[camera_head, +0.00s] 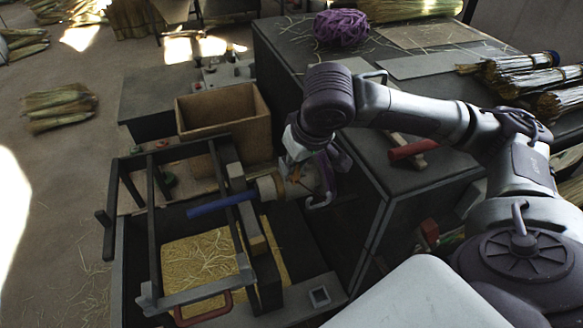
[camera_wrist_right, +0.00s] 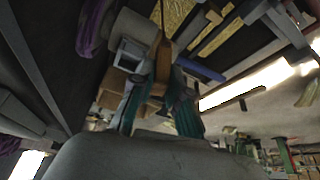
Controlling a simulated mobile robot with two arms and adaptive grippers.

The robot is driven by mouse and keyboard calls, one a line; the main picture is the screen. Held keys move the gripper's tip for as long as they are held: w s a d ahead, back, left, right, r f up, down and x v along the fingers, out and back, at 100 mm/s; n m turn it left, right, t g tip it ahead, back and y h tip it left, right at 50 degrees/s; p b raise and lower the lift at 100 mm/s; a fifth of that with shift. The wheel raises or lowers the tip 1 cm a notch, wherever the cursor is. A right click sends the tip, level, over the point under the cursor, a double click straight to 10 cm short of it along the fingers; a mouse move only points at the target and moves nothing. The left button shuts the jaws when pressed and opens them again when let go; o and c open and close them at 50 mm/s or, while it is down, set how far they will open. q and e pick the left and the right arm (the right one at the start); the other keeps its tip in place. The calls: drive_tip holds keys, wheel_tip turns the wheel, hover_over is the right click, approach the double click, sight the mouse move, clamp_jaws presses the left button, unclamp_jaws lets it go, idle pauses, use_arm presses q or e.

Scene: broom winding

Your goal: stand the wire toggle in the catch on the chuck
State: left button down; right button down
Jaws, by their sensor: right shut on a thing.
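The chuck (camera_head: 269,188) is a pale drum-like part on the dark frame, with a blue bar (camera_head: 220,205) sticking out to its left. My right gripper (camera_head: 313,185) is just right of the chuck, pointing down toward it, its fingers partly hidden by my wrist. In the right wrist view its teal fingers (camera_wrist_right: 158,100) are closed around a narrow brownish piece (camera_wrist_right: 162,62). I cannot tell for certain that this piece is the wire toggle. The catch cannot be made out, nor whether the held piece touches the chuck. My left gripper is out of view.
A cardboard box (camera_head: 225,112) stands behind the dark frame (camera_head: 152,215). Straw fills the bin below (camera_head: 200,256). The dark bench (camera_head: 290,60) on the right carries purple twine (camera_head: 341,28), a red-handled tool (camera_head: 412,150) and broom bundles (camera_head: 515,70).

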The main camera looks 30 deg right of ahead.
drive_tip(key=shift+w+d+f+b, duration=0.4)
drive_tip(key=shift+w+d+b, duration=0.3)
drive_tip(key=shift+w, duration=0.65)
drive_tip(key=shift+w+d+f+b, duration=0.45)
drive_tip(key=shift+w+d, duration=0.45)
drive_tip(key=shift+w, duration=0.4)
drive_tip(key=shift+w+d+f+b, duration=0.35)
drive_tip(key=shift+w+d+b, duration=0.4)
drive_tip(key=shift+w, duration=0.6)
drive_tip(key=shift+p, duration=0.35)
drive_tip(key=shift+p, duration=0.35)
drive_tip(key=shift+f, duration=0.15)
drive_tip(key=shift+f, duration=0.85)
